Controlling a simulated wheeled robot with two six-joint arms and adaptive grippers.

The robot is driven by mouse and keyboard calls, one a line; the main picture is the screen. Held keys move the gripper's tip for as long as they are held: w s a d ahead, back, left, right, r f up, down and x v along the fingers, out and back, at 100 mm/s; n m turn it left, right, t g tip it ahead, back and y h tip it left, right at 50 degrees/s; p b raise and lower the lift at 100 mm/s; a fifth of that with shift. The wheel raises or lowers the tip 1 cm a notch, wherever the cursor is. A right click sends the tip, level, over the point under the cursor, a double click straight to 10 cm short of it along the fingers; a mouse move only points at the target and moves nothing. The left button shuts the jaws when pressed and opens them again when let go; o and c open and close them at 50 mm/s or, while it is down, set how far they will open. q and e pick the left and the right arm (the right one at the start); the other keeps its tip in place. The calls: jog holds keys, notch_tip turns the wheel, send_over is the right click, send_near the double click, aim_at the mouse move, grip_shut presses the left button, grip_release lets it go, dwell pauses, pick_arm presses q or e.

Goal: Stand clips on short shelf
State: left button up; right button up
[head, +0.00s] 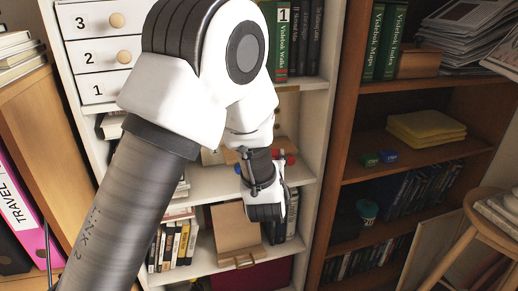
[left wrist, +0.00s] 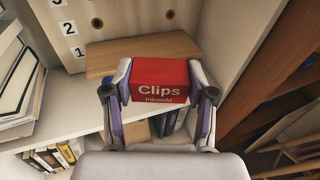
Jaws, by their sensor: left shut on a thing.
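The clips box (left wrist: 160,82) is red with white lettering "Clips Inkwold". It sits between the two fingers of my left gripper (left wrist: 160,90), which is shut on it, lettering facing the wrist camera. In the left wrist view, a short wooden shelf board (left wrist: 104,62) lies behind the box, inside the white bookcase; the box covers part of it, and I cannot tell whether they touch. In the head view my left gripper (head: 264,165) reaches into the white bookcase, and its wrist hides most of the box. My right gripper is not in view.
A brown bookcase (head: 338,130) stands to the right, and a wooden stool (head: 455,240) is at far right.

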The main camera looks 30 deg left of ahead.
pick_arm(q)
jog(key=s+a+b, duration=0.2)
jog(key=b, duration=0.2)
jog(key=shift+f+h, duration=0.1)
jog(key=shift+h, duration=0.3)
jog(key=x, duration=0.5)
jog(key=r+p+x, duration=0.1)
jog(key=x, duration=0.3)
jog(key=a+x, duration=0.1)
jog(key=x, duration=0.4)
jog(key=shift+w+a+r, duration=0.2)
jog(key=shift+w+r, duration=0.05)
jog(key=shift+r, duration=0.1)
jog(key=f, duration=0.3)
jog(key=shift+w+a+m, duration=0.2)
jog(key=shift+w+m, duration=0.1)
jog(key=shift+f, duration=0.4)
jog(key=shift+f, duration=0.1)
jog(key=o, duration=1.1)
jog(key=shift+o, duration=0.2)
